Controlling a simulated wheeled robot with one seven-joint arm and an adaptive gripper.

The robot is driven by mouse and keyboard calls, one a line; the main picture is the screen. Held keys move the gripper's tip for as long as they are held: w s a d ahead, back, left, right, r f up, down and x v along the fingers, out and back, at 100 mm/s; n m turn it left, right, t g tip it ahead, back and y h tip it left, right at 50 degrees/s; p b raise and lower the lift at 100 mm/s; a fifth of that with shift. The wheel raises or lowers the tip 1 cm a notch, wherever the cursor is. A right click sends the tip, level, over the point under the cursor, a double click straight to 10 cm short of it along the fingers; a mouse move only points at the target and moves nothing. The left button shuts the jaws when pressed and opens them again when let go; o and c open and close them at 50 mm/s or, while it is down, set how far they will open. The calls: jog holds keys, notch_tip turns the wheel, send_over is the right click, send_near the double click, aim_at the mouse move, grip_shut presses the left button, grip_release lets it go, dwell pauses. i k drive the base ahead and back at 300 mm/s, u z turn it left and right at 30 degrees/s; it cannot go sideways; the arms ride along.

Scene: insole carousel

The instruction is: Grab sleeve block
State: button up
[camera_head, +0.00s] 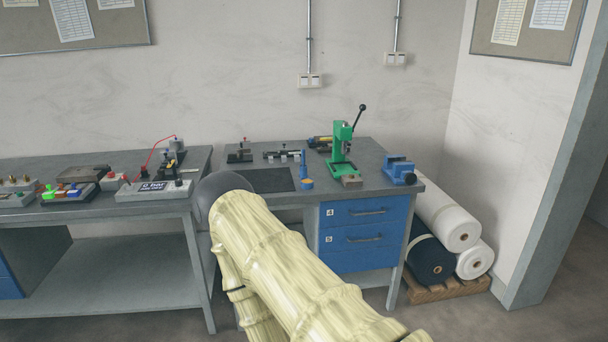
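No object can be surely told as the sleeve block at this size. A small grey-brown block (351,181) sits at the foot of the green lever press (342,155) on the right workbench. A dark bar-shaped fixture with light parts (283,155) lies farther back on the same bench, left of the press. My cream, ribbed arm rises from the bottom middle and ends at a dark round joint in front of the benches. My gripper is not visible, and the arm hides part of the right bench's left front.
A blue vise (399,170) stands at the right bench's right end. A black mat (265,181) lies near its front. The left bench (100,212) holds several fixtures and trays. Rolls of material (449,222) lie on a pallet at the right. Blue drawers (362,238) are shut.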

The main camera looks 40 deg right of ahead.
aim_at(357, 181)
jog(key=u, duration=0.1)
jog(key=i, duration=1.8)
jog(key=z, duration=1.05)
jog(key=i, duration=0.95)
jog(key=z, duration=1.05)
